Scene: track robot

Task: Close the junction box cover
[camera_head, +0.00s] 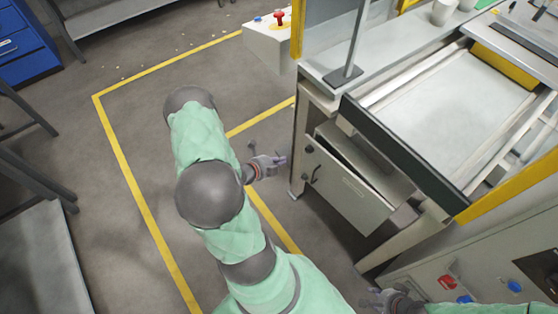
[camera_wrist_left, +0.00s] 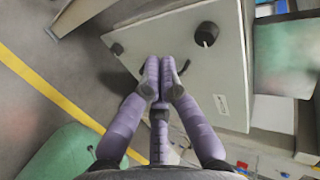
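The junction box (camera_head: 372,160) is a light grey cabinet under the workbench. Its cover (camera_head: 345,192) stands ajar, with a dark gap between it and the box. The cover has a black knob, a dark handle and a small label; in the left wrist view the cover (camera_wrist_left: 150,40) shows with the knob (camera_wrist_left: 207,33) and the handle (camera_wrist_left: 183,68). My left gripper (camera_head: 283,161) is in front of the cover, left of the handle. In the left wrist view its purple fingers (camera_wrist_left: 160,68) are together, with nothing seen between them. My right gripper (camera_head: 373,297) is at the bottom, partly hidden.
The workbench (camera_head: 370,72) with a roller conveyor is above the box. A grey panel (camera_head: 480,270) with red and blue buttons is at lower right. A white control box (camera_head: 268,45) with a red button stands at the back. The floor left of the box is clear.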

